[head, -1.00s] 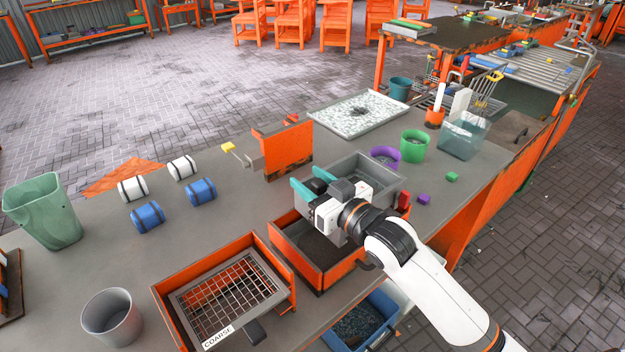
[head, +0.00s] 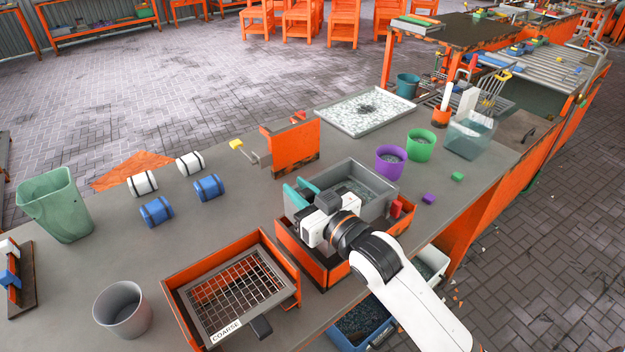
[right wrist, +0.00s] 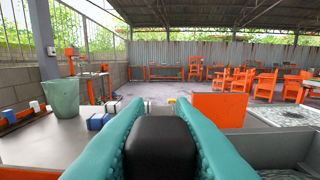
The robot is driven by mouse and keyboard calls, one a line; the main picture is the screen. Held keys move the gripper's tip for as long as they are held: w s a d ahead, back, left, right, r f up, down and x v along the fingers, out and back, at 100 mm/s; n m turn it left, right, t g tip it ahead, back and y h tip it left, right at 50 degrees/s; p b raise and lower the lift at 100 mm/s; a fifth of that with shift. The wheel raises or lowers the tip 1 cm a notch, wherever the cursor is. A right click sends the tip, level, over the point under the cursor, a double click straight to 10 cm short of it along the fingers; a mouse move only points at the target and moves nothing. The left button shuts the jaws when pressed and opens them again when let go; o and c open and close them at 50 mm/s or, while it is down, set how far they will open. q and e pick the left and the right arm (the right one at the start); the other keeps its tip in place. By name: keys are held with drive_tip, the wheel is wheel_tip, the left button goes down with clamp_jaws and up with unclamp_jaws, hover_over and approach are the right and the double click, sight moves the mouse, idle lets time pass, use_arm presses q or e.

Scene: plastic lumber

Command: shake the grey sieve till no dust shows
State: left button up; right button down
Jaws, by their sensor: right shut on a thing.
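The grey sieve (head: 378,208) is a deep box with grainy grey material inside. It is over an orange-sided tray (head: 305,262), covering most of it; I cannot tell whether they touch. My right gripper (head: 318,197) has teal fingers shut on the sieve's dark handle (head: 331,201), at the sieve's near left side. In the right wrist view the dark handle (right wrist: 160,145) sits between the teal fingers. Dust in the sieve is too small to make out. My left gripper is not in view.
A second orange tray with a mesh marked COARSE (head: 226,331) stands at the near left. A purple bucket (head: 390,165) and a green bucket (head: 421,147) stand behind the sieve. A red block (head: 396,208) is close to its right.

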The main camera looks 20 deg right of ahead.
drive_tip(key=c, duration=1.2)
unclamp_jaws()
drive_tip(key=shift+c, duration=0.2)
drive_tip(key=v, duration=1.2)
drive_tip(key=shift+b, duration=0.45)
drive_tip(key=shift+r, duration=0.1)
